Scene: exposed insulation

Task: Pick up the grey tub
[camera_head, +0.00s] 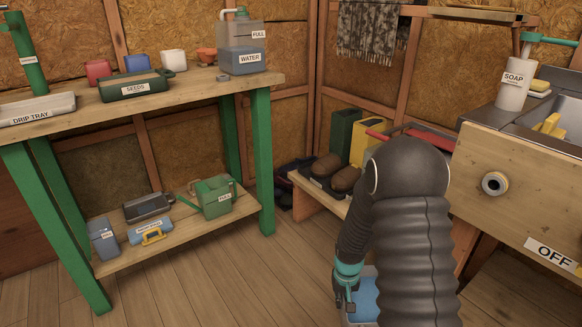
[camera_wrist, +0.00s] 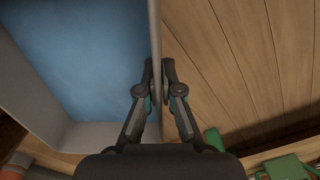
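The grey tub (camera_wrist: 95,136) fills the left of the wrist view. It has pale grey walls and a flat blue surface inside; I cannot tell whether that is water or a liner. My gripper (camera_wrist: 158,72) straddles the tub's right wall from above, one finger inside and one outside. The fingertips are close together with the thin wall between them, and they appear to press on it. In the head view, part of the tub (camera_head: 370,297) shows low at the centre, beside my gripper (camera_head: 347,300). My arm hides the rest of it.
Wooden floor (camera_head: 225,290) is clear to the left of the tub. A green-legged bench (camera_head: 190,90) with a lower shelf stands left. A low shelf with brown shoes (camera_head: 335,170) lies behind my arm. A wooden sink unit (camera_head: 535,185) with a tap stands right.

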